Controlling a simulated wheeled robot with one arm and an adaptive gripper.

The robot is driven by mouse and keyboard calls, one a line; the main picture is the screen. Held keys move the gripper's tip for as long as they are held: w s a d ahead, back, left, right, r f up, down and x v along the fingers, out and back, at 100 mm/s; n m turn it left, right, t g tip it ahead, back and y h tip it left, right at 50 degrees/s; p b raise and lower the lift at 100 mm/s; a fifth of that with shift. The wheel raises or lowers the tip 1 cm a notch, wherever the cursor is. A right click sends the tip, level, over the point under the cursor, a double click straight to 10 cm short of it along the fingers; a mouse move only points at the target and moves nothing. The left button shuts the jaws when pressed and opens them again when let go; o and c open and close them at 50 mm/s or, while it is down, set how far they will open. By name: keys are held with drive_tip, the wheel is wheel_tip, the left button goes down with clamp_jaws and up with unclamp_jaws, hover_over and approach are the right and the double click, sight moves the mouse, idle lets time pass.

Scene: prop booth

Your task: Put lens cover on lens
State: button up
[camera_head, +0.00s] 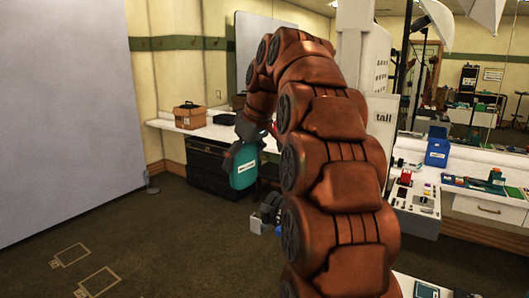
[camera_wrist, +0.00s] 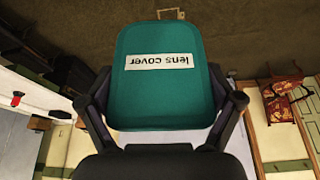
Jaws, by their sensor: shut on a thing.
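The lens cover (camera_head: 244,172) is a teal, rounded pouch-like piece with a white label. In the wrist view the lens cover (camera_wrist: 162,90) fills the middle, its label reading "lens cover" upside down. My gripper (camera_wrist: 168,100) is shut on it, one finger on each side. In the head view my gripper (camera_head: 240,150) holds it up in the air, in front of the dark drawers. A dark round item with blue parts (camera_head: 270,208) shows below and right of the cover, partly hidden by my arm. I cannot tell whether it is the lens.
A white counter (camera_head: 170,124) with a brown box (camera_head: 189,116) runs along the back wall. At right, a white table holds a blue bin (camera_head: 437,152) and small items. A large pale panel (camera_head: 60,100) stands at left. The carpet at left is mostly free.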

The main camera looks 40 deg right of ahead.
sight(250, 159)
drive_tip(key=shift+s+d+r+n+p, duration=0.2)
drive_tip(key=shift+s+d+r, duration=0.2)
drive_tip(key=shift+s+r, duration=0.2)
drive_tip(key=shift+s+d+r+n+p, duration=0.1)
drive_tip(key=shift+s+d+r+p, duration=0.05)
drive_tip(key=shift+s+d+r, duration=0.4)
wheel_tip(250, 159, down, 6)
drive_tip(key=s+d+b, duration=0.1)
drive_tip(key=s+b, duration=0.1)
drive_tip(key=shift+s+f+n+y, duration=0.2)
drive_tip(key=shift+n+y, duration=0.1)
drive_tip(key=shift+n, duration=0.1)
drive_tip(key=shift+s+d+f+b, duration=0.15)
drive_tip(key=shift+f+b, duration=0.25)
drive_tip(key=shift+b, duration=0.6)
drive_tip(key=shift+f, duration=0.2)
idle(0.6)
drive_tip(key=shift+f+b, duration=0.8)
drive_tip(key=shift+f, duration=0.2)
